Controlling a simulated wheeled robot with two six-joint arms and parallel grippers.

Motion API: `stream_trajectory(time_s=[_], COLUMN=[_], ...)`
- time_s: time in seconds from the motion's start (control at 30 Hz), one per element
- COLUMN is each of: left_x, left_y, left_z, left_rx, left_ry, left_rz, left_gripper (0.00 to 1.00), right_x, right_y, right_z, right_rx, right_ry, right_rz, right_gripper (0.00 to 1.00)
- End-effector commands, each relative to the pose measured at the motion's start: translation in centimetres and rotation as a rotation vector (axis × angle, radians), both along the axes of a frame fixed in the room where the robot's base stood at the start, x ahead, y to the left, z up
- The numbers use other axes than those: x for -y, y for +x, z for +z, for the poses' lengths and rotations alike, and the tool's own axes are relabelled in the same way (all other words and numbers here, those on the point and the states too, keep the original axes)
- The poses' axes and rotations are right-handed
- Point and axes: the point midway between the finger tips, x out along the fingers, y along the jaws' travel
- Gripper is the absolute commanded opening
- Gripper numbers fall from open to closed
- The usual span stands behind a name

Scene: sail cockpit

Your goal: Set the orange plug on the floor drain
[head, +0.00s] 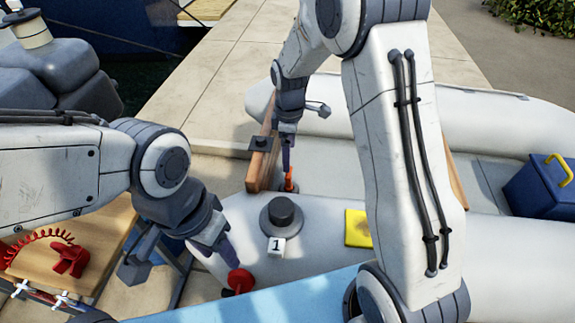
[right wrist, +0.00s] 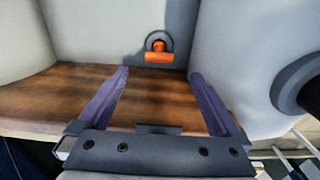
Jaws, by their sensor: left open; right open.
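The orange plug (right wrist: 159,57) stands out in the right wrist view, against a dark ring (right wrist: 158,38) that looks like the floor drain. I cannot tell whether the plug sits in the ring or in front of it. In the head view the plug (head: 289,182) is small and partly hidden, just below my right gripper. My right gripper (right wrist: 158,73) is open and empty, its fingers spread over a wooden board, with the plug beyond the fingertips. My left gripper (head: 180,254) is open at the lower left, near a red-topped knob (head: 239,281), away from the plug.
A grey round fitting (head: 282,214) tagged 1 stands on the pale tube near the plug. A brown board (head: 262,165) stands by my right gripper. A yellow pad (head: 357,228) and a blue box (head: 540,187) lie right.

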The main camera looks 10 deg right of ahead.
Motion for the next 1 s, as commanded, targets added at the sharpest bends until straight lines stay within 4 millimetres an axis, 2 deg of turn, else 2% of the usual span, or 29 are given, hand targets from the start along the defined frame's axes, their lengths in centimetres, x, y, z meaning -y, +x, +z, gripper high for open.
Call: stream_trajectory(time_s=[0.07,0.17,0.27,0.4,0.5,0.6,0.73,1.0], left_x=[0.0,0.0,0.0,0.0,0.0,0.0,0.0,0.0], left_y=[0.0,0.0,0.0,0.0,0.0,0.0,0.0,0.0], left_z=[0.1,0.0,0.0,0.0,0.0,0.0,0.0,0.0], left_rx=[0.000,0.000,0.000,0.000,0.000,0.000,0.000,0.000], left_ry=[0.000,0.000,0.000,0.000,0.000,0.000,0.000,0.000], left_rz=[0.000,0.000,0.000,0.000,0.000,0.000,0.000,0.000], left_gripper=[0.50,0.50,0.50,0.50,0.50,0.50,0.50,0.50], right_x=[-1.2,-3.9,-6.9,-9.7,-10.2,-9.9,-9.6,-9.5], right_y=[-0.9,-3.7,-8.5,-16.9,-22.0,-25.7,-28.1,-28.5], right_z=[1.3,3.7,6.6,9.5,10.4,10.6,10.6,10.5], right_rx=[0.005,0.012,0.016,0.009,0.000,-0.013,-0.022,-0.026], right_ry=[0.003,0.014,0.029,0.056,0.072,0.081,0.087,0.087], right_rz=[-0.015,-0.071,-0.157,-0.301,-0.392,-0.464,-0.518,-0.534], right_gripper=[1.00,1.00,1.00,1.00,1.00,1.00,1.00,1.00])
